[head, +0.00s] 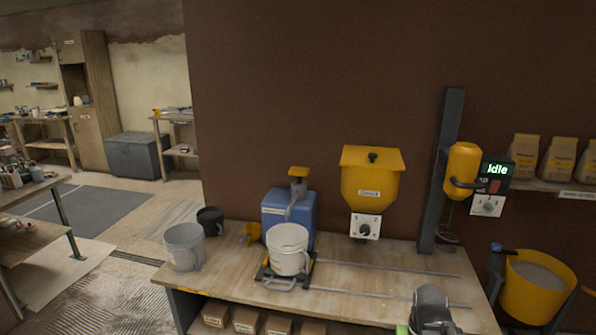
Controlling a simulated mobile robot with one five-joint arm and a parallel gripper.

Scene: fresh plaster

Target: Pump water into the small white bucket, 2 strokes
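The small white bucket (287,250) stands upright on a dark carriage (262,272) near the left end of the bench. It is close in front of the blue water tank (272,208). I cannot see whether it holds any water. The pump on the tank has a grey spout column and a yellow top handle (298,171), which stands raised above the tank. The spout reaches down behind or over the bucket's rim; I cannot tell which. A dark grey rounded part, probably of my arm, shows at the bottom right. My gripper's fingers are not in view.
Metal rails (390,269) run right along the bench (350,255). A grey bucket (184,248) and a dark bucket (210,221) stand left. A yellow hopper (370,186) hangs on the wall. A yellow tub (532,290) is at right.

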